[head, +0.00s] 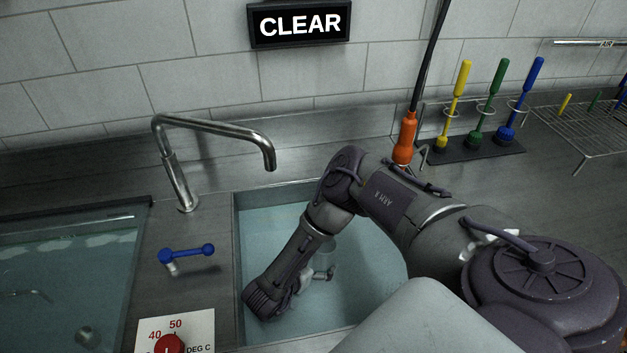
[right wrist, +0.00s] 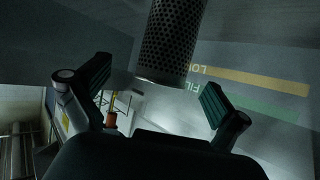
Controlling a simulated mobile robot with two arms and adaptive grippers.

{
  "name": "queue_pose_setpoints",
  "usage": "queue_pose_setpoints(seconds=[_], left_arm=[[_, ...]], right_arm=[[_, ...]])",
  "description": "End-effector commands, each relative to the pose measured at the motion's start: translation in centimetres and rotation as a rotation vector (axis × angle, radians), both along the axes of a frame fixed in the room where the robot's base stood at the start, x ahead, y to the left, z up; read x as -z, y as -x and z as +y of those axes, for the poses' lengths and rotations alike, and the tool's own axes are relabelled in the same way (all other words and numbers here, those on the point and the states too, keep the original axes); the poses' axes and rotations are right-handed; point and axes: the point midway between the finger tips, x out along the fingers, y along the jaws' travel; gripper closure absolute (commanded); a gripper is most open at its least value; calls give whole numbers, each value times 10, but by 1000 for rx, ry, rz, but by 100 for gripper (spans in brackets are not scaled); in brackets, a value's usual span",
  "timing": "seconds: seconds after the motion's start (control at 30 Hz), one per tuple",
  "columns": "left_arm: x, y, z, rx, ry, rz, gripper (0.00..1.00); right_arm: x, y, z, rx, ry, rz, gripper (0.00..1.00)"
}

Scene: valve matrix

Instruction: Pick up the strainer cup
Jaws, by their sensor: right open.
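The strainer cup (right wrist: 168,42) is a dark metal cylinder full of small holes with a plain rim at its lower end. It shows at the top middle of the right wrist view. My right gripper (right wrist: 155,90) is open, one finger on each side below the cup's rim. The cup looks just beyond the fingertips, and I see no grip on it. In the head view my right arm reaches down into the right sink basin (head: 262,225), and my right gripper (head: 318,275) is partly hidden beside the wrist. The cup is not clear there. My left gripper is not in view.
A yellow band (right wrist: 250,82) and a green band (right wrist: 245,105) mark the basin wall. A bent faucet (head: 215,128) and blue lever (head: 187,254) stand left of the right basin. An orange-handled tool (head: 405,140) and several brushes stand behind my arm.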

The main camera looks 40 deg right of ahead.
Motion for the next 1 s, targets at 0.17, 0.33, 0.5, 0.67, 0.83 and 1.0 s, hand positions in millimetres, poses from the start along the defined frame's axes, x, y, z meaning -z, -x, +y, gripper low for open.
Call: queue_pose_setpoints(seconds=[0.17, 0.33, 0.5, 0.67, 0.83, 1.0], left_arm=[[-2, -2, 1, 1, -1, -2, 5], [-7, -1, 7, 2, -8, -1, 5], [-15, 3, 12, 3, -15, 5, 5], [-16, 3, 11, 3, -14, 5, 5], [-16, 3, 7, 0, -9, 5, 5], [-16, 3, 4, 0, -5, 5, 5]], right_arm=[[-7, -3, -7, -39, 70, -7, 0], [0, -7, -24, -37, 70, -7, 0], [11, -12, -45, -36, 70, -6, 0], [20, -17, -62, -36, 67, -7, 0], [23, -18, -67, -37, 66, -7, 0], [23, -18, -66, -37, 66, -7, 7]])
